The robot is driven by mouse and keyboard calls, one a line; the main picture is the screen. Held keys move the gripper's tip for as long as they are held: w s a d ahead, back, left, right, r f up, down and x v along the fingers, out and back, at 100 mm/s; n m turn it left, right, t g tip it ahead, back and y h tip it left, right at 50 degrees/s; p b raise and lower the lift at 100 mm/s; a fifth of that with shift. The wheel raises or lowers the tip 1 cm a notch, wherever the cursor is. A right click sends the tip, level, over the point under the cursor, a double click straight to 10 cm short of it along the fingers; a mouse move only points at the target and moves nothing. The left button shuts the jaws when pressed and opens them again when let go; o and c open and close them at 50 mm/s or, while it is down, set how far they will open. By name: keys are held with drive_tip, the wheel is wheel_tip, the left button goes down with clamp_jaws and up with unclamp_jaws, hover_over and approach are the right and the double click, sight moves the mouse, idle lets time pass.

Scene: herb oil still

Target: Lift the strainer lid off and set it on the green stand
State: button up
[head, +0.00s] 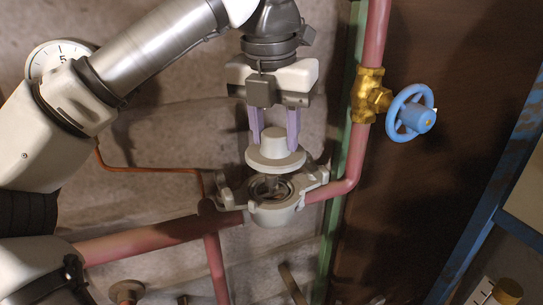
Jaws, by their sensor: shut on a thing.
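The strainer lid (275,162) is a pale disc with a raised round knob on top. My gripper (275,128) points down and its two purple fingers are shut on the lid's knob. The lid is held a little above the open strainer body (273,211), a pale ring fitting in the pink pipe. A dark piece shows below the lid, reaching down toward the opening. I cannot tell whether it is clear of the body. No green stand is plain in this view.
A pink pipe (150,240) runs left from the strainer, and another rises at right to a brass valve with a blue handwheel (410,113). A green upright (340,190) stands behind. A gauge (55,58) is upper left. A blue frame (490,190) stands at far right.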

drive_tip(key=s+d+b, duration=0.2)
drive_tip(key=s+d, duration=0.1)
drive_tip(key=s, duration=0.5)
drive_tip(key=s+d+b, duration=0.2)
drive_tip(key=s+d, duration=0.2)
drive_tip(key=s, duration=0.5)
wheel_tip(320, 180, up, 4)
drive_tip(key=p, duration=0.4)
drive_tip(key=shift+r, duration=0.2)
drive_tip(key=shift+s+f, duration=0.1)
drive_tip(key=shift+s, duration=0.05)
